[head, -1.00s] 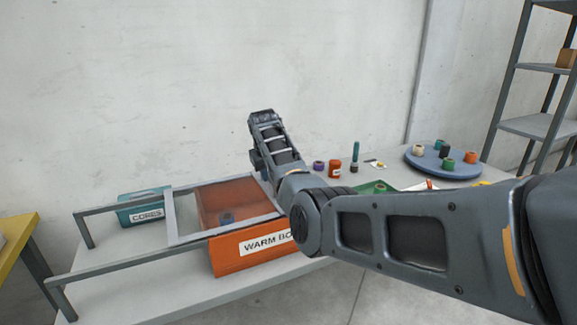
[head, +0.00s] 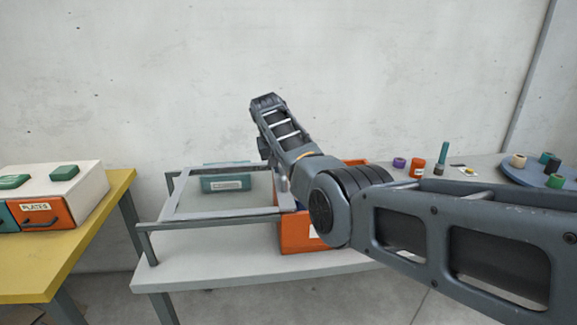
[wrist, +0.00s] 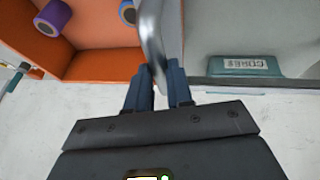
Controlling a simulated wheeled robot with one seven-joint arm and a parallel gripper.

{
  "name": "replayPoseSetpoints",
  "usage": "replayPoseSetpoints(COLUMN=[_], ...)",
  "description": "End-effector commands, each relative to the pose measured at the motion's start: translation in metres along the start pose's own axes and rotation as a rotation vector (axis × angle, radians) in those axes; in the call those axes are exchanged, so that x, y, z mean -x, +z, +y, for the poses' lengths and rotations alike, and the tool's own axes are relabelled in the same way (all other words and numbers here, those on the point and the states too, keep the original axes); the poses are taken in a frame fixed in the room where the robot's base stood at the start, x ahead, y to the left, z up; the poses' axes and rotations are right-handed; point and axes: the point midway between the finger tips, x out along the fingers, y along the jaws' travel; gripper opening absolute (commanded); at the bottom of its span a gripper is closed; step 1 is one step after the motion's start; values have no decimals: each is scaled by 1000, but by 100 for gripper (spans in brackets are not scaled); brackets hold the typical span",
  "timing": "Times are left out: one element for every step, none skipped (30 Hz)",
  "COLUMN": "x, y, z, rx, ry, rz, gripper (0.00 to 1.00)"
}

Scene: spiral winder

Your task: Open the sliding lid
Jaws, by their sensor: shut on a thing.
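The sliding lid (head: 225,213) is a grey frame with a clear pane. In the head view it lies to the left of the orange warm box (head: 299,238), over the rails. The box is uncovered on its visible side, though my arm hides part of it. In the wrist view, my gripper (wrist: 158,75) is shut on the lid's curved metal handle (wrist: 150,40). The open orange box (wrist: 100,67) lies left of the handle and the pane (wrist: 225,25) right of it. In the head view my fingertips are mostly hidden by my arm.
A teal cores box (head: 228,183) stands behind the lid on the grey table (head: 200,265). A yellow table (head: 110,205) with a white drawer unit (head: 85,180) stands at left. Small cylinders and a blue turntable (head: 520,172) are at right.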

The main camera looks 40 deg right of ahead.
Motion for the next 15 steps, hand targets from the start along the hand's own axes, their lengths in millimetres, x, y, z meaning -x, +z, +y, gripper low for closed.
replayPoseSetpoints(x=[0,0,0,0,0,0,0,0,0,0,0,0,0,0,0], y=[0,0,0,0,0,0,0,0,0,0,0,0,0,0,0], z=[0,-1,0,0,0,0,0,0,0,0,0,0,0,0,0], rx=[0,0,0,0,0,0,0,0,0,0,0,0,0,0,0], ry=[0,0,0,0,0,0,0,0,0,0,0,0,0,0,0], rz=[1,1,1,1,1,1,1,1,1,1,1,1,1,1,1], gripper=[0,0,0,0,0,0,0,0,0,24,27,31,33,36,40])
